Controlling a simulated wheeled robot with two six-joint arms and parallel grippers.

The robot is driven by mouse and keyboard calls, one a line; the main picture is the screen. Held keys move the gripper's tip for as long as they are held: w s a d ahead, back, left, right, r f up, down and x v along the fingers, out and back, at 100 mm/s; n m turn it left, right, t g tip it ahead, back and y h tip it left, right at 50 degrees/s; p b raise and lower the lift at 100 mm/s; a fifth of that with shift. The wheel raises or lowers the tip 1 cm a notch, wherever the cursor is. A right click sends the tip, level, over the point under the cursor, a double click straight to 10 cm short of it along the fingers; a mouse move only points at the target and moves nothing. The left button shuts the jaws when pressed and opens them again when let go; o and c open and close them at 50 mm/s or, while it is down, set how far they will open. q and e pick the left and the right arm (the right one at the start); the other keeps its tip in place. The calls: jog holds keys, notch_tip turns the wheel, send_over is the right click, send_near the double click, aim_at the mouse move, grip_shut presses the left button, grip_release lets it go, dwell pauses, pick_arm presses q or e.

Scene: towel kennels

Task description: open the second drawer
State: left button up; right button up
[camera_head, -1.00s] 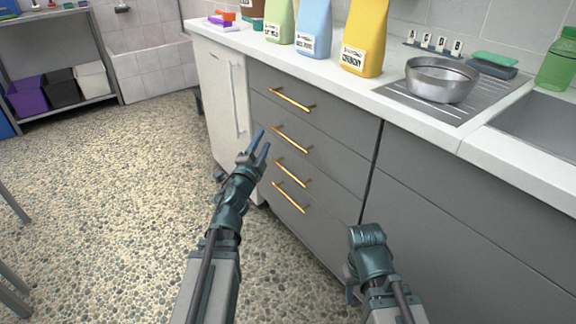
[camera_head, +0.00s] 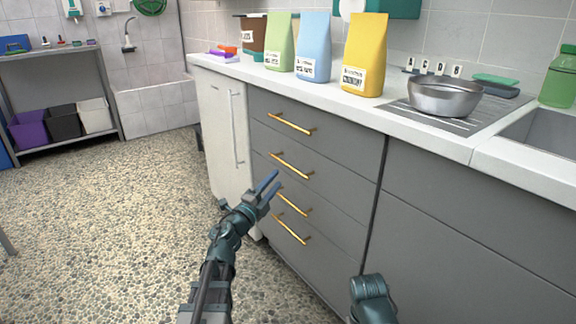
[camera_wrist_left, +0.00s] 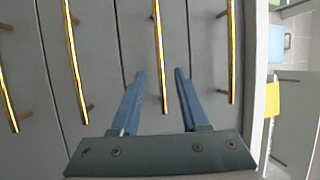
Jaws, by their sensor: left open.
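The grey cabinet has a stack of drawers with gold bar handles. The second drawer's handle (camera_head: 290,165) is just above my left gripper (camera_head: 274,184) in the head view. In the left wrist view, the second handle (camera_wrist_left: 160,57) runs lengthwise between the two blue fingertips of my left gripper (camera_wrist_left: 160,73). The fingers are open and apart, with nothing gripped. I cannot tell whether the tips reach past the bar. The second drawer front (camera_head: 335,178) looks flush and shut. Part of my right arm shows at the bottom of the head view, but its fingers do not show.
The top handle (camera_head: 291,123), third handle (camera_head: 294,202) and bottom handle (camera_head: 290,229) are close by. A white cabinet door (camera_head: 222,135) adjoins on the left. Bags, a metal bowl (camera_head: 445,96) and a sink are on the counter. The pebbled floor at left is clear.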

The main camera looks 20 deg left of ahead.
aim_at(288, 166)
pick_arm(q)
jog(key=p+x, duration=0.1)
jog(key=x, duration=0.7)
jog(key=shift+w+d, duration=0.1)
jog(key=shift+w, duration=0.2)
grip_shut()
dwell(1.1)
